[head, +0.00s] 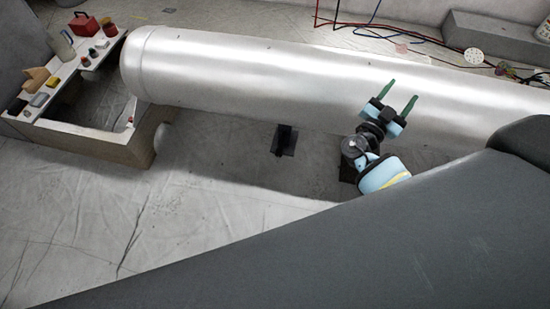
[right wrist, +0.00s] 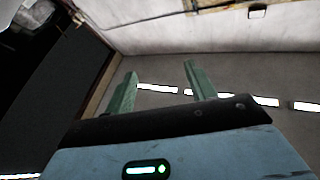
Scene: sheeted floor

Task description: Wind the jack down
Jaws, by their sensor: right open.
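A small black device with a flat base plate (head: 284,140) stands on the sheeted floor in front of a large silver cylinder (head: 300,75). It may be the jack, but it is too small to make out a handle or screw. In the right wrist view the open fingers (right wrist: 160,72) hold nothing, and no jack shows. A dark patch (head: 347,173) beside my right wrist is partly hidden. My left gripper is out of view.
A white bench (head: 70,68) at the left carries a red box (head: 84,25), a jug (head: 61,46) and several small items. A grey block (head: 490,38) and red and blue cables lie behind the cylinder. The floor at the left front is clear.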

